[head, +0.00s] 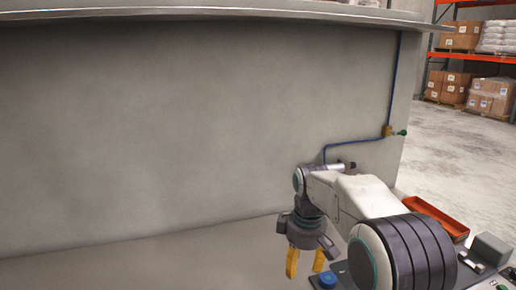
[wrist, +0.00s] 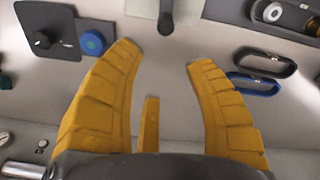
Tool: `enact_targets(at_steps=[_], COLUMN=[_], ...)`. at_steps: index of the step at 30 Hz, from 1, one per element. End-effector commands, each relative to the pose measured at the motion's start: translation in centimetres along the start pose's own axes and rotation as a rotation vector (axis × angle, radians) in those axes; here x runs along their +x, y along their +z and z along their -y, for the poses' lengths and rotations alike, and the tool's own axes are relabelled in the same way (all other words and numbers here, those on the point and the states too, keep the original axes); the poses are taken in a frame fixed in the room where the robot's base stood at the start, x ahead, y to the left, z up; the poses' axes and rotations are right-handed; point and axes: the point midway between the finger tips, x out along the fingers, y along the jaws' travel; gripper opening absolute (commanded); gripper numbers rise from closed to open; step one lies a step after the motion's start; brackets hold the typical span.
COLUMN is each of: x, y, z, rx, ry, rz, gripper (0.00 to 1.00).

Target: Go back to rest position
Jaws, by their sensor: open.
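My gripper (head: 305,262) points down at the lower right of the head view, with its two yellow fingers apart. In the wrist view my gripper (wrist: 165,70) is open with nothing between the curved yellow fingers. A pale grey surface lies beyond them. My arm is folded at the right of the head view, close in front of a grey wall.
A grey wall (head: 180,130) with an overhanging ledge (head: 200,10) fills the head view. An orange-red tray (head: 440,215) lies right of my arm. Racks with boxes (head: 492,97) stand far right.

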Motion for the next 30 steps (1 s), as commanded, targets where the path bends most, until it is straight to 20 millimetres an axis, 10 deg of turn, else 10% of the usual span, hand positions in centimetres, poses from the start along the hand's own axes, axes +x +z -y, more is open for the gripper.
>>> enact_targets(at_steps=[9,21,30], x=[5.2,2.1,-0.5], y=[6.4,19.3,24.0], z=[4.4,11.8,14.3], rx=[0.436,0.658,0.704], ry=[-0.041,-0.013,0.042], rz=[0.102,0.050,-0.092], gripper=[0.48,0.48,0.48])
